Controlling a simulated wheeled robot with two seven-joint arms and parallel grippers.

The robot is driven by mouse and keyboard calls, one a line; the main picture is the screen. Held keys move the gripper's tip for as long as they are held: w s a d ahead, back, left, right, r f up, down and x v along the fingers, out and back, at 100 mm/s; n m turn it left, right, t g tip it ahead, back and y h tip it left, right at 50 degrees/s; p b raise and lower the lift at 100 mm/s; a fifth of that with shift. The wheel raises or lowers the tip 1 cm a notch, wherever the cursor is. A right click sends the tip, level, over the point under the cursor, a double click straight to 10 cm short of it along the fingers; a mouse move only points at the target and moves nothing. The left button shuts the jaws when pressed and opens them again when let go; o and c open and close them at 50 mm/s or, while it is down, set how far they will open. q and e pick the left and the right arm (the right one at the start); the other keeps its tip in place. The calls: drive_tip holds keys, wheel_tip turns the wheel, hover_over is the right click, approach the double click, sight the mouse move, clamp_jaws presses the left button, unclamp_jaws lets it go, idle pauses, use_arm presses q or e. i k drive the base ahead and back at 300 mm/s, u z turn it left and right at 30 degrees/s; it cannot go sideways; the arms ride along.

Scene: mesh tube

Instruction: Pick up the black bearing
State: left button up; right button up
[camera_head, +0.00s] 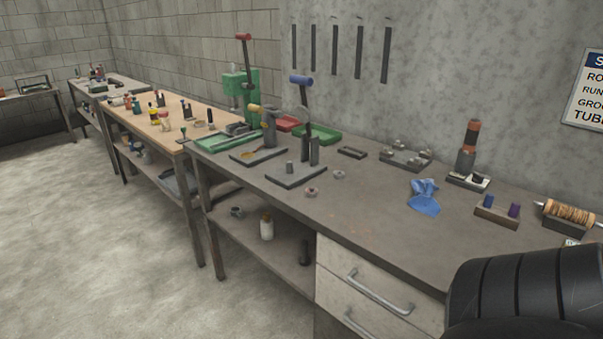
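I cannot pick out a black bearing with certainty in the head view. Two small ring-like parts lie on the grey workbench (375,225). The nearer ring (311,192) looks brownish, and the farther ring (338,174) looks light grey. Both are too small to identify surely. Neither of my grippers shows in this view.
A lever press with a blue handle (301,80) and a green press (240,95) stand to the left. A blue cloth (424,196), a block with blue pegs (497,211) and a spool (570,213) lie to the right. The bench's front middle is clear.

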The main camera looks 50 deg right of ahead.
sight(338, 175)
drive_tip(key=i, duration=1)
drive_tip(key=z, duration=0.45)
